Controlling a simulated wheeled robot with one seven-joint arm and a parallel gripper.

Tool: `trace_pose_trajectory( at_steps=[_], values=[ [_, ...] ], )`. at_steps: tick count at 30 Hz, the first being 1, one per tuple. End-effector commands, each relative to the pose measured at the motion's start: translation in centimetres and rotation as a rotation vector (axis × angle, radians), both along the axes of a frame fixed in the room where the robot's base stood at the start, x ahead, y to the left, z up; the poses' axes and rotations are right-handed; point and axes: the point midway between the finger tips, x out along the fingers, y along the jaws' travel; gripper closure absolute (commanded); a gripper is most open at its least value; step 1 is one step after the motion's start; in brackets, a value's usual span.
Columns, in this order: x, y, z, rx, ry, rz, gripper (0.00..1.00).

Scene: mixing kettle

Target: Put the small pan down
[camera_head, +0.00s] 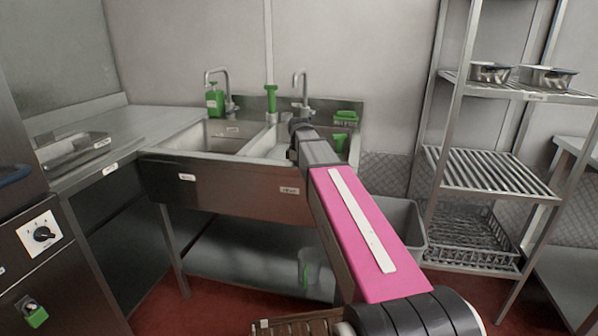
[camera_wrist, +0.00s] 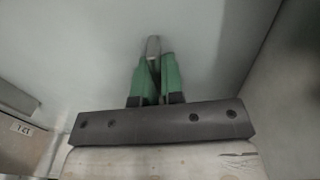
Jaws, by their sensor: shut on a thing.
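My gripper (camera_wrist: 154,66) has green fingers, close together in the wrist view. They are shut on a narrow grey piece (camera_wrist: 153,46) that shows between the tips. It fits an edge or handle of the small pan, but no whole pan body shows there, so its shape and tilt cannot be told. A smooth pale grey surface fills the background; I cannot tell whether the held piece touches it. In the head view my pink arm reaches out to the sink's right basin (camera_head: 281,145) and hides the gripper and what it holds.
Two metal pans (camera_head: 490,72) stand on the right rack's upper shelf (camera_head: 520,89). The slatted shelf (camera_head: 490,174) below is empty. Taps, a green soap bottle (camera_head: 214,100) and other green items line the sink's back. The left counter (camera_head: 140,120) has free room beside a metal tray (camera_head: 75,150).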

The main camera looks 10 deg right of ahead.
Motion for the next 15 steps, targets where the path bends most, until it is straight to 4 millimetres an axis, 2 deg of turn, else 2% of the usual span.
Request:
trace_pose_trajectory(
  at_steps=[11, 12, 13, 15],
  values=[
    [0.04, -0.01, -0.31, 0.000, -0.002, 0.000, 1.00],
    [0.03, 0.00, -0.30, 0.000, -0.001, 0.000, 0.79],
    [0.03, 0.00, -0.29, 0.000, -0.001, 0.000, 0.69],
    [0.02, 0.00, -0.29, 0.000, -0.001, 0.000, 0.66]
  ],
)
